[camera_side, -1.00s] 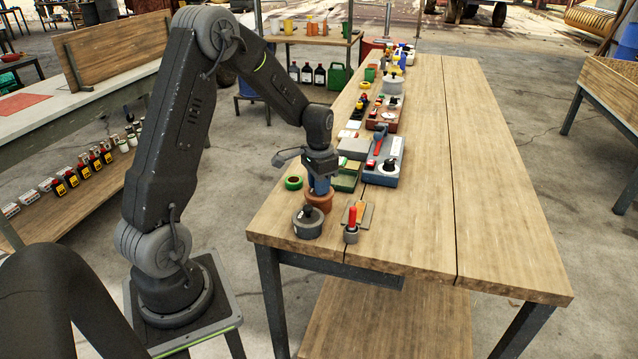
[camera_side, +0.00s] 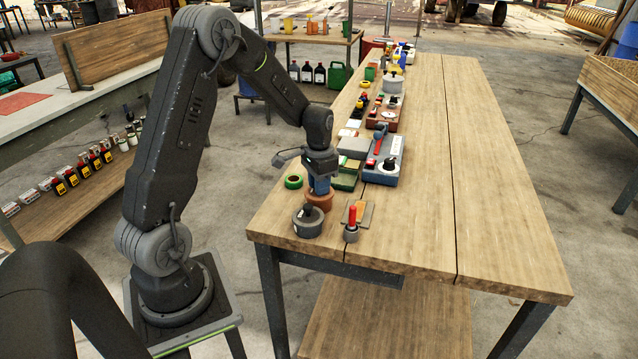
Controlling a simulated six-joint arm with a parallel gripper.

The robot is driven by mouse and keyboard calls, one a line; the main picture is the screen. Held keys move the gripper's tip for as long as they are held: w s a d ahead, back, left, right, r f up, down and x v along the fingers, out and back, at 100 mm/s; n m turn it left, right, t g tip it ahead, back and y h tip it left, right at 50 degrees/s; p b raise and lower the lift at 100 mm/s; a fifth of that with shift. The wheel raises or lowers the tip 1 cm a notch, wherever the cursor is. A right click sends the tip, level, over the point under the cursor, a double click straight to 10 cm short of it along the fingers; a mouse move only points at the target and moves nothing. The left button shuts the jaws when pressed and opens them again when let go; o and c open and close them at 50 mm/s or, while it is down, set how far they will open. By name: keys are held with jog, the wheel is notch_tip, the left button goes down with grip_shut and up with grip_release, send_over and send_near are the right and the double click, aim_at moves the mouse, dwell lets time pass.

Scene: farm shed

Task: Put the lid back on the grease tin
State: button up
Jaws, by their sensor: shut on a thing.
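My gripper (camera_side: 319,188) points straight down near the front left corner of the bench. Its blue fingers are shut on a brown round piece (camera_side: 320,202), which is partly hidden by them. I cannot tell whether this piece is the lid alone or the lid together with the grease tin. A grey round tin (camera_side: 307,228) with a black knob on top stands just in front of it, close to the bench edge.
A small grey pot with a red-handled tool (camera_side: 351,222) stands to the right, by a small flat brown board (camera_side: 363,208). A green ring (camera_side: 293,182) lies to the left. Blue-grey trays (camera_side: 384,176) stand behind. The bench's right side (camera_side: 490,190) is clear.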

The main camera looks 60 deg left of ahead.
jog(key=o, duration=1.5)
jog(key=shift+c, duration=0.2)
jog(key=shift+r, duration=3.55)
jog(key=shift+c, duration=0.2)
grip_shut()
jog(key=shift+f, duration=0.4)
